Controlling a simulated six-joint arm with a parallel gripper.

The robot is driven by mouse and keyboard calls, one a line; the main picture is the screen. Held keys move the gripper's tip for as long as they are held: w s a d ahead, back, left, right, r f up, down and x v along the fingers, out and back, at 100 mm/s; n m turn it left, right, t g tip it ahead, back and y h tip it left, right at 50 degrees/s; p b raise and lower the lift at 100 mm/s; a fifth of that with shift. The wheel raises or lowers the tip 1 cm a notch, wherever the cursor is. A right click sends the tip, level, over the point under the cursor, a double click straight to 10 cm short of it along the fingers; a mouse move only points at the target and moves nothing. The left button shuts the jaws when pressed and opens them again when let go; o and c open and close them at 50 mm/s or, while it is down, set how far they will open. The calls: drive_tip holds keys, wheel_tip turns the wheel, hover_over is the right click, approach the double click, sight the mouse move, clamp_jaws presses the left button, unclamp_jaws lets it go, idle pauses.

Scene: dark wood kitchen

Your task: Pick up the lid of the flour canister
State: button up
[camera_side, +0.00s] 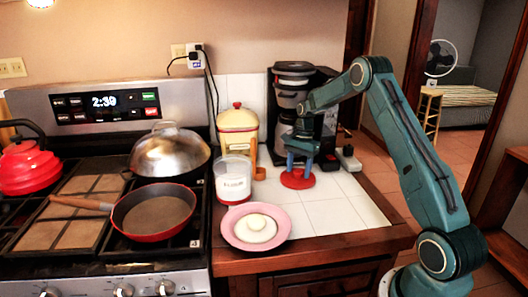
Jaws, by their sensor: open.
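The flour canister (233,182) stands on the counter beside the stove. A cream round piece with a raised knob (256,227), which looks like a lid, lies on a pink plate (233,238) in front of the canister. My gripper (299,166) points down, open, behind and to the right of that piece and apart from it. A flat red disc (297,181) lies on the tiles just under my fingertips; I cannot tell whether they touch it.
A yellow canister with a red knob (237,127) and a coffee maker (290,85) stand behind. A frying pan (153,213), a domed metal cover (170,154) and a red kettle (27,166) are on the stove. White tiles (345,205) at right front are clear.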

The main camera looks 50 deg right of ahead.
sight(299, 171)
drive_tip(key=c, duration=1)
drive_tip(key=shift+r, duration=0.1)
drive_tip(key=shift+c, duration=0.2)
drive_tip(key=shift+s+a+r, duration=0.1)
drive_tip(key=shift+s+r, duration=0.05)
drive_tip(key=shift+r, duration=0.15)
wheel_tip(299, 171, up, 6)
drive_tip(key=shift+f, duration=0.1)
drive_tip(key=shift+s+a+r, duration=0.1)
drive_tip(key=shift+a+r, duration=0.05)
drive_tip(key=shift+r, duration=0.15)
drive_tip(key=s+a, duration=1.3)
drive_tip(key=shift+s+a, duration=0.3)
drive_tip(key=shift+s, duration=0.05)
drive_tip(key=shift+w, duration=0.1)
